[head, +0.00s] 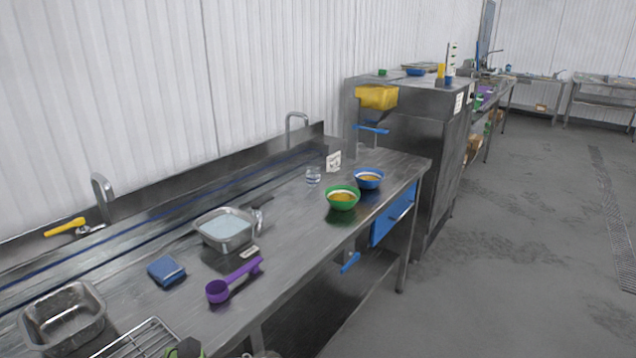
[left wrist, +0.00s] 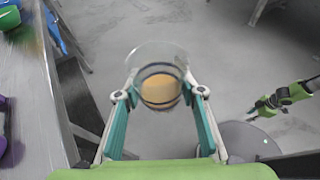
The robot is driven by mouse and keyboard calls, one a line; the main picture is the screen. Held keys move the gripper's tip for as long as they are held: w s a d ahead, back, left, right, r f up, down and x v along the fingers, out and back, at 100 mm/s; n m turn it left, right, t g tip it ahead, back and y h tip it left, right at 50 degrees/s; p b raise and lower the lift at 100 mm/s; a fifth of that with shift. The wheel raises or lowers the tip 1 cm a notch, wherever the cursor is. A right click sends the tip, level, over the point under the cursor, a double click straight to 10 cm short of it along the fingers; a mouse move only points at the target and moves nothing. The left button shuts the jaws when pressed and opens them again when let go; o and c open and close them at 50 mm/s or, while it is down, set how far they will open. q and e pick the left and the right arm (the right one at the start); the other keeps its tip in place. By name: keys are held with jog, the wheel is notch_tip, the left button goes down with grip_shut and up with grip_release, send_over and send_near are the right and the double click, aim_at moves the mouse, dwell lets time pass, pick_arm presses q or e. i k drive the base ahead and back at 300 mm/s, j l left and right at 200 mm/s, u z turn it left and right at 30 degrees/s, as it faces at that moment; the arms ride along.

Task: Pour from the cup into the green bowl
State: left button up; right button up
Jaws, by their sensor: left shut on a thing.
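The green bowl (head: 342,203) stands upright on the steel counter, with orange-yellow contents inside. My left gripper (left wrist: 160,94) is shut on a clear cup (left wrist: 157,57) in the left wrist view. The cup holds orange contents and shows against the grey floor, to the right of the counter's edge. The cup is not visible in the head view. My right gripper (left wrist: 262,108) appears small at the right of the left wrist view; its fingers are too small to read.
A blue bowl (head: 368,184) stands just behind the green bowl. A clear glass (head: 313,176), a small sign (head: 333,161), a metal pan (head: 225,246), a blue sponge (head: 166,271) and a purple scoop (head: 219,291) are on the counter (head: 290,255). The floor to the right is clear.

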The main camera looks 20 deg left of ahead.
aim_at(342, 197)
jog(key=i+j, duration=0.15)
jog(key=i, duration=0.8)
jog(key=u, duration=0.05)
